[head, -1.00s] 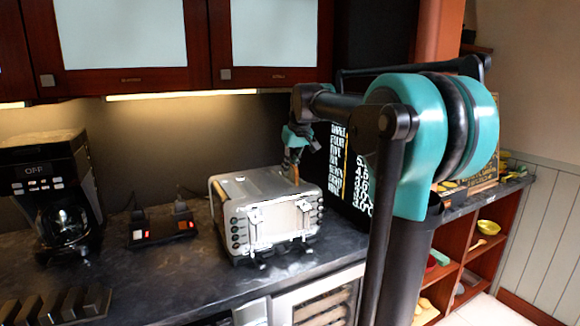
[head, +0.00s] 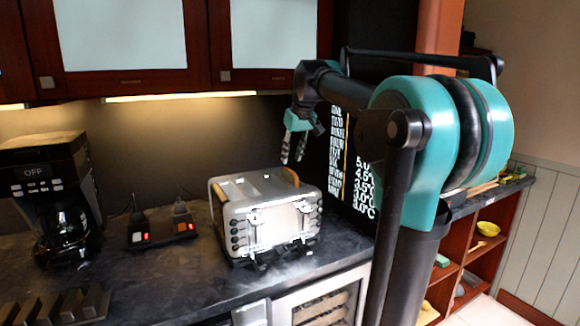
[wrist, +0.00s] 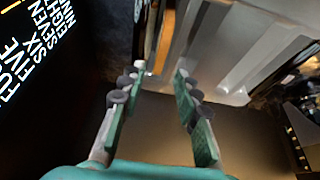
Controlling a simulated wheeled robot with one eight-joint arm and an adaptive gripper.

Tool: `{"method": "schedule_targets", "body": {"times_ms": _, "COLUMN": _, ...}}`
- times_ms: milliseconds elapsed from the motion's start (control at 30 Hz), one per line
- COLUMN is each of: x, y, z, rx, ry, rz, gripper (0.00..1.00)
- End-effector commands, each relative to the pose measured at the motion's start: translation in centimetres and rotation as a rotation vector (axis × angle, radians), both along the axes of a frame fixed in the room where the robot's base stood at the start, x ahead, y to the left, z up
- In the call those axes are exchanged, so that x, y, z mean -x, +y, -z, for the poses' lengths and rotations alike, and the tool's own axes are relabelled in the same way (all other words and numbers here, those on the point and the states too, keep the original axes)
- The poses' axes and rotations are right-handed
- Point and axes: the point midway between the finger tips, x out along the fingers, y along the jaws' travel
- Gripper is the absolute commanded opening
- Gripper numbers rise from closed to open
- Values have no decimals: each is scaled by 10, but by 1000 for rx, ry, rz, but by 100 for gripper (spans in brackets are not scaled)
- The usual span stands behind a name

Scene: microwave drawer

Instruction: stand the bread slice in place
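The bread slice (head: 291,177) stands on edge in a slot at the right of the silver toaster (head: 270,222), with its brown top edge showing above the slot. The rest of it is hidden inside the toaster. My gripper (head: 292,161) is above the toaster and the slice, apart from both. In the wrist view my gripper (wrist: 158,82) has its two fingers spread with nothing between them. The slice shows there as a brown strip (wrist: 165,42) beyond the left fingertip, beside the toaster's metal top (wrist: 225,45).
A coffee maker (head: 50,200) stands at the left of the dark counter (head: 185,275). A switch box with lit buttons (head: 162,231) sits between it and the toaster. A black menu board (head: 350,165) is behind at the right. Cabinets (head: 130,45) hang above.

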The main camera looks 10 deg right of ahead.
Motion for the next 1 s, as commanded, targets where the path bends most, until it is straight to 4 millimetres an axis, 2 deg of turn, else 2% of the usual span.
{"method": "schedule_targets", "body": {"times_ms": 200, "x": 16, "y": -6, "z": -41, "rx": -1, "ry": 0, "rz": 2, "gripper": 32}}
{"method": "schedule_targets", "body": {"times_ms": 400, "x": 24, "y": -8, "z": -61, "rx": -1, "ry": 0, "rz": 2, "gripper": 32}}
{"method": "schedule_targets", "body": {"times_ms": 1000, "x": 26, "y": -9, "z": -66, "rx": 0, "ry": 0, "rz": 1, "gripper": 32}}
